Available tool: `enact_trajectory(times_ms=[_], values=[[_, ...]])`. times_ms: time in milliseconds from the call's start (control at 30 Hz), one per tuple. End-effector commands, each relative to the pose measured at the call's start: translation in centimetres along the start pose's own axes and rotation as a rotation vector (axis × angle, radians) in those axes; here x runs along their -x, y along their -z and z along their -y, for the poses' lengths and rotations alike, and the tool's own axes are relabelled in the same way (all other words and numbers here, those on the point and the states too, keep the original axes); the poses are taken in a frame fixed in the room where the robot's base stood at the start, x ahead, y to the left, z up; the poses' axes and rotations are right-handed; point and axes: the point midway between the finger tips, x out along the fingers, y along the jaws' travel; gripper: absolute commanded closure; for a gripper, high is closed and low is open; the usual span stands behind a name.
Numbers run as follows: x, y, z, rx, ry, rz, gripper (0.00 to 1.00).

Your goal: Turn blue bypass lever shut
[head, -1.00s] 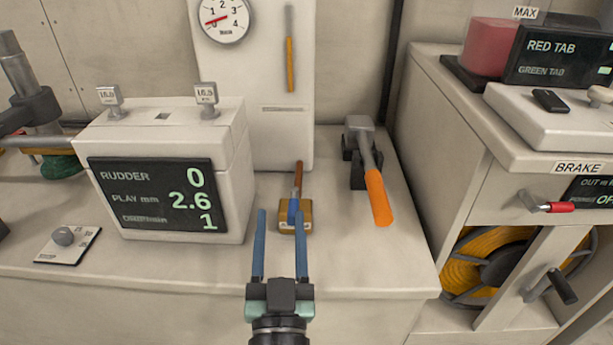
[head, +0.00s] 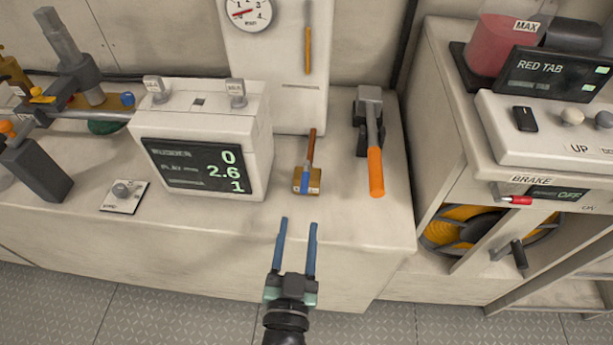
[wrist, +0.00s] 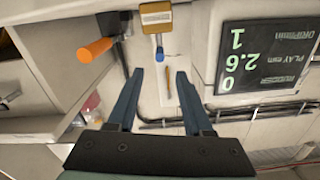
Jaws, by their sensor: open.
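The blue lever (head: 304,182) is on a small brass block (head: 314,187) on the bench, right of the rudder readout box. A brown rod (head: 310,148) runs up behind it in the head view. The wrist view shows the lever's blue end (wrist: 159,54) on a silver stem beside the brass block (wrist: 157,15). My gripper (head: 299,223) is open and empty, short of the block at the bench's front edge. In the wrist view the lever end appears between and beyond my fingertips (wrist: 160,72). Nothing touches the lever.
The readout box (head: 205,150) stands left of the lever. An orange-handled tool (head: 375,165) lies to its right. A gauge panel (head: 275,75) rises behind. A ram with a blue knob (head: 128,98) is at far left. The bench front near the lever is clear.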

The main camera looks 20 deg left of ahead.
Motion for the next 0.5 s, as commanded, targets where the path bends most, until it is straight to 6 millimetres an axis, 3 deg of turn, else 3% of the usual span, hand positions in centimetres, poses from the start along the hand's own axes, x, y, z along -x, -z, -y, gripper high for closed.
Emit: enact_trajectory(times_ms=[500], values=[[-9.1, 0.2, 0.0, 0.002, 0.000, -0.002, 0.49]])
